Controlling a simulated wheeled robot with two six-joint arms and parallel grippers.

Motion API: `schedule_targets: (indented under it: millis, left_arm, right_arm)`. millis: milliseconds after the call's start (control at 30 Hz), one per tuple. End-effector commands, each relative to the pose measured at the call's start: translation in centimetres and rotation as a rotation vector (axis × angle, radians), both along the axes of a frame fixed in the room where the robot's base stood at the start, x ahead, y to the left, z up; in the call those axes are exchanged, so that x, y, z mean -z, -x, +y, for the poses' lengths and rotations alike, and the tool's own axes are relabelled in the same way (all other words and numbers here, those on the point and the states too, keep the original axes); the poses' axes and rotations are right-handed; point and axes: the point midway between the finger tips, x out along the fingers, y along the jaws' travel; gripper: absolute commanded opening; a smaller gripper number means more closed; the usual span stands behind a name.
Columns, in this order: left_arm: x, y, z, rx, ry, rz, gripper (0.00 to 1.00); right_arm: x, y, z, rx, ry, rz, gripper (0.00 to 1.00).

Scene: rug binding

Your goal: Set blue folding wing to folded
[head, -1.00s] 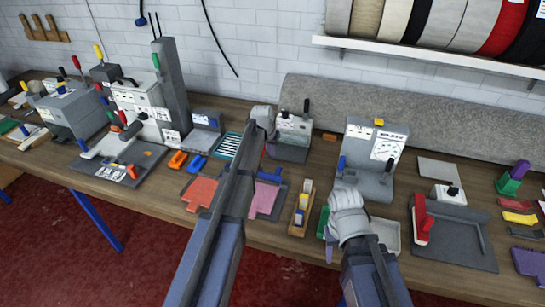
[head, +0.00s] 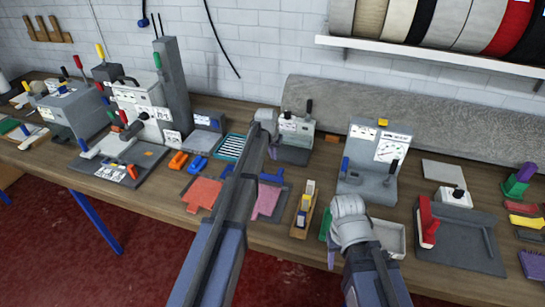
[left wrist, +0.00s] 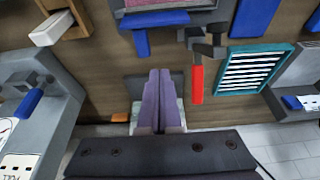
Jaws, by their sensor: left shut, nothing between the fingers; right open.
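A pink cloth (head: 266,202) lies on a jig with a blue folding wing (head: 273,177) along its far edge. In the left wrist view a blue bar (left wrist: 155,19) with a short downward tab lies along the jig. I cannot tell its fold angle. My left gripper (left wrist: 158,76) is shut and empty, its purple fingers beyond the jig and apart from the wing.
A red-handled clamp (left wrist: 197,82) and a teal striped tray (left wrist: 254,70) lie beside my left fingers. A small grey machine (head: 296,128) stands behind. A wooden holder (head: 303,210) is right of the jig, and a grey gauge machine (head: 374,165) stands behind my right gripper.

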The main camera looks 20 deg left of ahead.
Motion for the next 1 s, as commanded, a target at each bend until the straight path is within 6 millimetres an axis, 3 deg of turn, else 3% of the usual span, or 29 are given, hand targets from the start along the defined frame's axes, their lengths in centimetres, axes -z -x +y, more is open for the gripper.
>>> schedule_targets:
  millis: [33, 433, 500, 633, 1000]
  left_arm:
    - [1.5, -0.4, 0.0, 0.0, 0.0, 0.0, 0.0]
    - [7.1, -2.3, -0.1, 0.001, 0.0, 0.0, 0.0]
    - [6.3, -0.5, -0.1, 0.0, -0.001, 0.0, 0.0]
    - [6.2, 1.3, 0.0, -0.001, -0.001, 0.0, 0.0]
    - [6.2, 1.8, 0.1, -0.001, -0.001, 0.0, 0.0]
  right_arm:
    - [1.5, 0.0, 0.0, 0.0, 0.0, 0.0, 0.5]
    - [7.1, 0.0, 0.0, 0.001, 0.0, 0.0, 0.5]
    - [6.3, 0.0, 0.0, 0.002, 0.0, 0.0, 0.5]
    - [6.2, 0.0, 0.0, 0.002, 0.0, 0.0, 0.5]
    - [6.2, 0.0, 0.0, 0.002, 0.0, 0.0, 0.5]
